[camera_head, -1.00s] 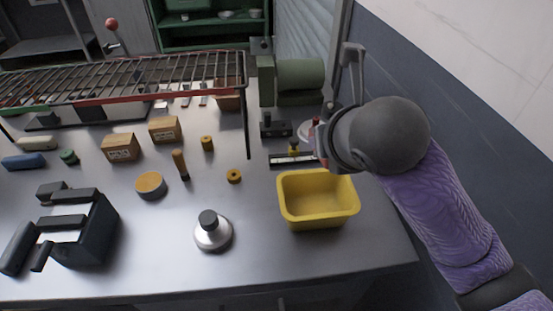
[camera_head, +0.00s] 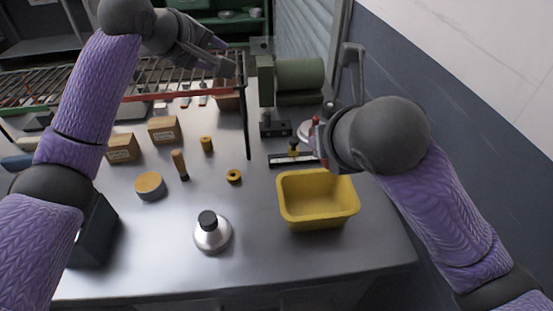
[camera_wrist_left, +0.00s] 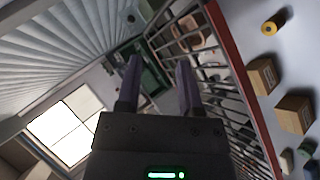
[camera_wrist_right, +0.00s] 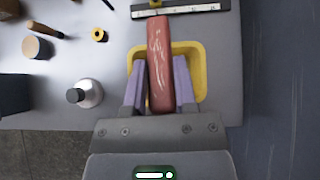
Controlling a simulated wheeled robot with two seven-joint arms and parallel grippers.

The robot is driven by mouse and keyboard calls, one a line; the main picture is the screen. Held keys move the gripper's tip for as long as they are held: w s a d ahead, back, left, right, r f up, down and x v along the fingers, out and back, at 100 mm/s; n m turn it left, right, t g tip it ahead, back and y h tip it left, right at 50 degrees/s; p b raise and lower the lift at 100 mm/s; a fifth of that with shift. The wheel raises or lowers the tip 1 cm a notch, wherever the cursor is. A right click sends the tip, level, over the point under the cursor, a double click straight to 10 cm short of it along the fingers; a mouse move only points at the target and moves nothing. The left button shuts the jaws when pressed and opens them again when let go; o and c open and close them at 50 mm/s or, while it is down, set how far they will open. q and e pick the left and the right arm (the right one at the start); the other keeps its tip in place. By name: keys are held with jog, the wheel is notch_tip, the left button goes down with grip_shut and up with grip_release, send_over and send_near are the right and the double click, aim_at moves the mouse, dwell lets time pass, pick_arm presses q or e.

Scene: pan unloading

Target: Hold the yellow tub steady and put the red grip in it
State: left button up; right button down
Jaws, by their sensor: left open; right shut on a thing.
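The yellow tub (camera_head: 318,214) stands upright on the grey table near its front right edge, with a bare inside as far as the head view shows. My right gripper (camera_head: 322,141) is behind the tub's far rim in the head view. In the right wrist view my right gripper (camera_wrist_right: 160,88) is shut on the red grip (camera_wrist_right: 160,62). The grip is long and hides the middle of the tub (camera_wrist_right: 197,62) there. My left gripper (camera_head: 228,55) is open and empty above the wire rack, far from the tub; its two fingers (camera_wrist_left: 157,85) show apart in the left wrist view.
The wire rack (camera_head: 180,78) stands at the back left. A silver weight with a black knob (camera_head: 210,233) is left of the tub. A ruler-like strip (camera_head: 292,159) and a green machine (camera_head: 297,76) lie behind it. Two cardboard boxes (camera_head: 164,130) stand further left.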

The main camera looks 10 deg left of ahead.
pick_arm(q)
jog(key=s+d+f+m+g, duration=0.2)
jog(key=s+d+g, duration=0.1)
jog(key=d, duration=0.2)
jog(key=s+d+f+m+g, duration=0.2)
jog(key=s+d+f, duration=0.1)
jog(key=d, duration=0.3)
jog(key=m+g+y, duration=0.1)
jog(key=m+g, duration=0.1)
jog(key=g, duration=0.3)
send_over(284, 206)
jog(key=w+a, duration=0.1)
notch_tip(284, 206, down, 4)
jog(key=shift+m+y, duration=0.3)
jog(key=f, duration=0.7)
jog(key=d+f, duration=0.1)
jog(key=f, duration=0.3)
jog(key=shift+s+f, duration=0.1)
jog(key=shift+f, duration=0.65)
grip_shut()
